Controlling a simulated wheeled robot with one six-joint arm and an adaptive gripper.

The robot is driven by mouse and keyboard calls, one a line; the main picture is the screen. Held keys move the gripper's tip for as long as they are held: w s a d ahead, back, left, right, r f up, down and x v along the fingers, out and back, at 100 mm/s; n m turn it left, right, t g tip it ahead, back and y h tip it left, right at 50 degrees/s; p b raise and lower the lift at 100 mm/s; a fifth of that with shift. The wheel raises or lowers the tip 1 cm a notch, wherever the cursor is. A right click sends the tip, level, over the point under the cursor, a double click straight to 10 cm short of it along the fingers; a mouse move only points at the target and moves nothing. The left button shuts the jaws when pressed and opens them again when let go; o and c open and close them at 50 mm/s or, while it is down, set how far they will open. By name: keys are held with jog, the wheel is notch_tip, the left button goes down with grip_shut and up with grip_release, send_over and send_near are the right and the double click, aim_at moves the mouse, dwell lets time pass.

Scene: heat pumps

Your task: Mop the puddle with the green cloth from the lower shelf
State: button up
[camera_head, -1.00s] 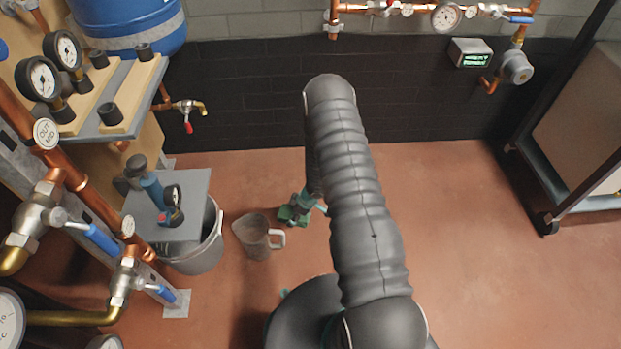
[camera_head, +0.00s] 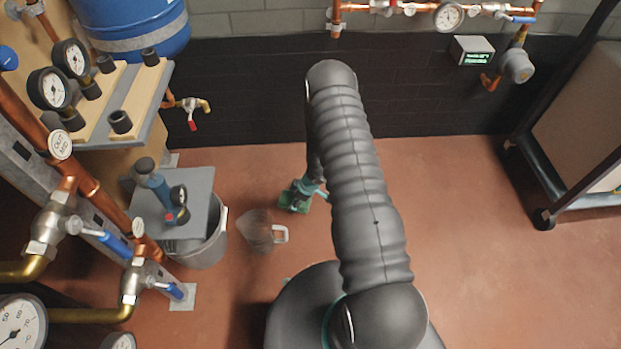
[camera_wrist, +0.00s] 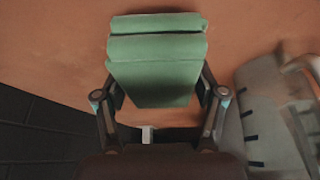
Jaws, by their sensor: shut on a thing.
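The green cloth (camera_wrist: 155,70) is folded and held between the two fingers of my gripper (camera_wrist: 162,95) in the wrist view. In the head view the cloth (camera_head: 293,200) shows as a small green patch beside my arm, low over or on the reddish floor; I cannot tell whether it touches. My gripper (camera_head: 308,188) is partly hidden behind my arm there. I cannot make out a puddle; my arm hides part of the floor.
A clear jug (camera_head: 258,232) stands on the floor left of the cloth, close to the gripper in the wrist view (camera_wrist: 262,110). A grey bucket (camera_head: 207,247) stands under the shelf. Pipes and valves line the left. A wheeled rack (camera_head: 545,215) stands right; the floor between is open.

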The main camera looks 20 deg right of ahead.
aim_at(291, 198)
jog(key=shift+s+d+r+p, duration=0.1)
jog(key=shift+r+p, duration=1.9)
jog(key=shift+r, duration=0.5)
